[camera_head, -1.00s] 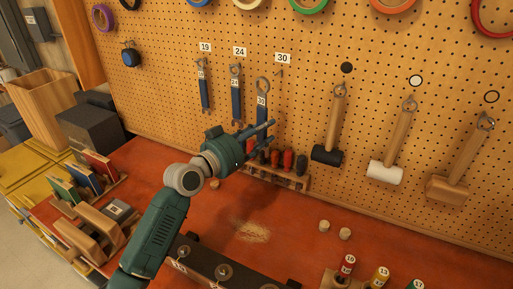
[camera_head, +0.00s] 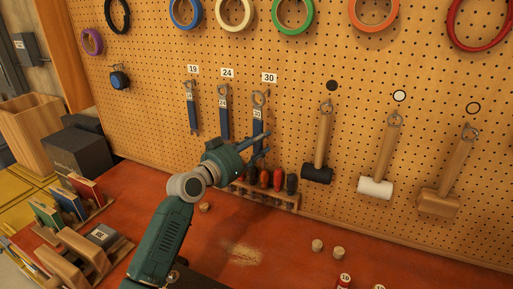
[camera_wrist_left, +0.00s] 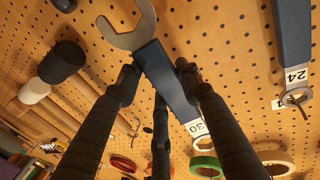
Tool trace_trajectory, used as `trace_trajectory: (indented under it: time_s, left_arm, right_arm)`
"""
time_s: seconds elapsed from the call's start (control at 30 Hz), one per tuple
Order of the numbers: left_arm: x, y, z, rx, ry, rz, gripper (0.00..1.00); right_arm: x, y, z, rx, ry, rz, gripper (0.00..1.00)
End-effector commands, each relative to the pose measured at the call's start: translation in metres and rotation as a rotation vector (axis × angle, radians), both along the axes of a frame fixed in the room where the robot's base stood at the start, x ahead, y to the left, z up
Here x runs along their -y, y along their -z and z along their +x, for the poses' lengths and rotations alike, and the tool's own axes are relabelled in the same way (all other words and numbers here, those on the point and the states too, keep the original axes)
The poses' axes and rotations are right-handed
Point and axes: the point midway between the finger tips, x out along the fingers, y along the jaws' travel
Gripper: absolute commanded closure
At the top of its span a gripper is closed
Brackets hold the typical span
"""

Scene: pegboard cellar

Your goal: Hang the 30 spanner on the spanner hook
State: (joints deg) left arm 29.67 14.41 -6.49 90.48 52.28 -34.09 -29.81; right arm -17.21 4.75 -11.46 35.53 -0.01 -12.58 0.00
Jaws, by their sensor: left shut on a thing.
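The 30 spanner (camera_head: 257,122), with a blue handle and metal ends, is upright in front of the pegboard, its ring end up, just below and slightly left of the 30 label (camera_head: 269,77). My left gripper (camera_head: 259,146) is shut on its lower handle. In the left wrist view the spanner (camera_wrist_left: 168,82) lies between the fingers (camera_wrist_left: 158,75), its open jaw end at the top of the picture. The spanner hook under the label is not clearly visible; I cannot tell whether the ring is around it. My right gripper is not in view.
The 24 spanner (camera_head: 224,117) and 19 spanner (camera_head: 192,112) hang close by on the left. A mallet with a black head (camera_head: 317,174) hangs to the right. A rack of screwdrivers (camera_head: 283,199) is below the gripper. Tape rolls hang higher up.

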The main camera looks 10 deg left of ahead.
Motion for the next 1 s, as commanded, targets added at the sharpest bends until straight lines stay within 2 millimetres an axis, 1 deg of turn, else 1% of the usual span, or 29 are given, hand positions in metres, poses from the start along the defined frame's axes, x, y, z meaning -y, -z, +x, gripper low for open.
trace_trajectory:
  time_s: [0.53,0.8,1.0]
  left_arm:
    - [0.007,0.001,0.032,0.003,0.000,-0.004,1.00]
    - [0.008,0.007,0.042,0.005,0.000,-0.001,1.00]
    - [0.009,0.008,0.044,0.004,0.000,0.000,1.00]
  right_arm:
    - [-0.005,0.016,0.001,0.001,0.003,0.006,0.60]
    - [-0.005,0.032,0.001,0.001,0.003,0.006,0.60]
    - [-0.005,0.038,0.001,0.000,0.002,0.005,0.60]
